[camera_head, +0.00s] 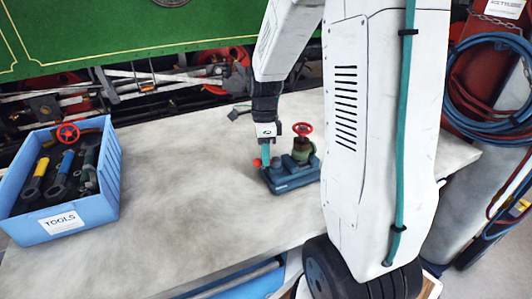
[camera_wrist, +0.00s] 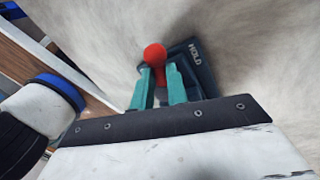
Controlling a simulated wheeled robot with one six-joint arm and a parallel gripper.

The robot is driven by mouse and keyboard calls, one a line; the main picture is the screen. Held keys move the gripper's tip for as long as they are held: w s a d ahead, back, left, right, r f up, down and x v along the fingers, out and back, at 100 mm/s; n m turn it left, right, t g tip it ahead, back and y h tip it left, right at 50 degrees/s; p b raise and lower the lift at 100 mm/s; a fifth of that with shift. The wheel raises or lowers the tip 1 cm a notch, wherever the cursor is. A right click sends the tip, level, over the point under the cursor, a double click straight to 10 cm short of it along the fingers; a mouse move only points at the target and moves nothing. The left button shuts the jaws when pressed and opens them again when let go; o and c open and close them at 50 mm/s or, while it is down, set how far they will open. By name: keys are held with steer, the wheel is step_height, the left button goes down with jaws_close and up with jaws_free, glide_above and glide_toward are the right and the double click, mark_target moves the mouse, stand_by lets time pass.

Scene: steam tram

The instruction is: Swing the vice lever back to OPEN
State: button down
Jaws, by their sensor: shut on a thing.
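The vice (camera_head: 292,178) has a dark blue-grey base and stands on the bench top. In the head view my gripper (camera_head: 265,155) points down at the left end of the vice.
A blue TOOLS crate (camera_head: 62,226) with several tools and a red handwheel stands at the left of the bench. The pale bench top (camera_head: 190,200) between crate and vice is clear. A green tram (camera_head: 150,30) stands behind. Hoses (camera_head: 490,90) hang at right.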

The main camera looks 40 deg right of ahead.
steer(key=n, duration=0.3)
steer(key=s+n+h, duration=0.1)
steer(key=n, duration=0.2)
steer(key=s+n, duration=0.1)
steer(key=n, duration=0.3)
steer(key=shift+s+a+h, duration=0.2)
steer(key=shift+a+h, duration=0.2)
steer(key=shift+s+d+n+h, duration=0.1)
steer(key=shift+s+n+h, duration=0.1)
steer(key=shift+n, duration=0.55)
steer(key=shift+s+n+h, duration=0.1)
steer(key=shift+s+n, duration=0.1)
steer(key=shift+n, duration=0.55)
steer(key=c, duration=1.4)
jaws_free()
steer(key=shift+r, duration=0.1)
steer(key=r, duration=0.5)
steer(key=w+r, duration=0.1)
steer(key=r, duration=0.1)
steer(key=shift+a+r, duration=0.25)
steer(key=shift+a, duration=0.15)
